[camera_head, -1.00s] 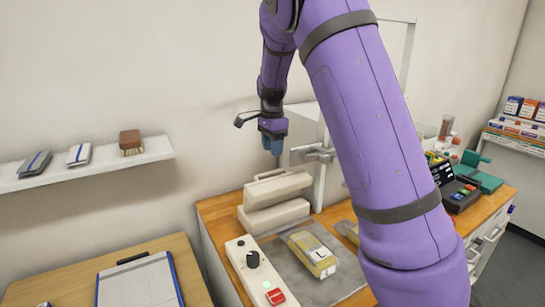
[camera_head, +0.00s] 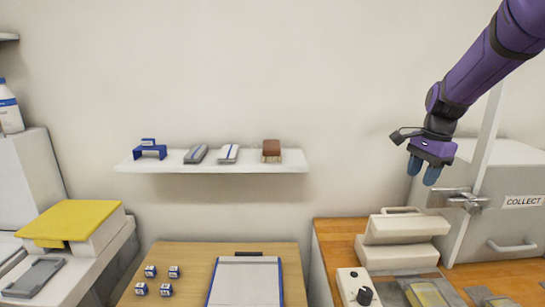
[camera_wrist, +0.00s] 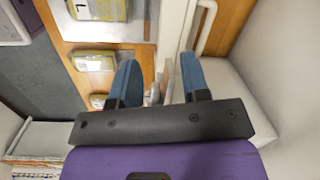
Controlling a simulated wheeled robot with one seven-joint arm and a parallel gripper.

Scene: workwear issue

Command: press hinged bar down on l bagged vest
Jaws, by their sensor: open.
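The hinged bar (camera_head: 403,227) is a cream block with a handle on top, above a matching cream base (camera_head: 402,254) on the wooden counter. It looks slightly raised from the base. The bagged vest (camera_head: 424,292) is a yellowish packet in front of it, cut off by the head view's lower edge; its L label is not readable there now. My gripper (camera_head: 422,173) is open and empty, pointing down above and slightly right of the bar, apart from it. The wrist view shows the open blue fingers (camera_wrist: 159,80) and several yellowish packets (camera_wrist: 94,61) below.
A cabinet marked COLLECT (camera_head: 510,215) with a metal bracket (camera_head: 462,201) stands close right of the bar. A control box with a black knob (camera_head: 357,287) is in front left. A wall shelf (camera_head: 215,165) and a table with a clipboard (camera_head: 245,282) lie left. The wall space between is free.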

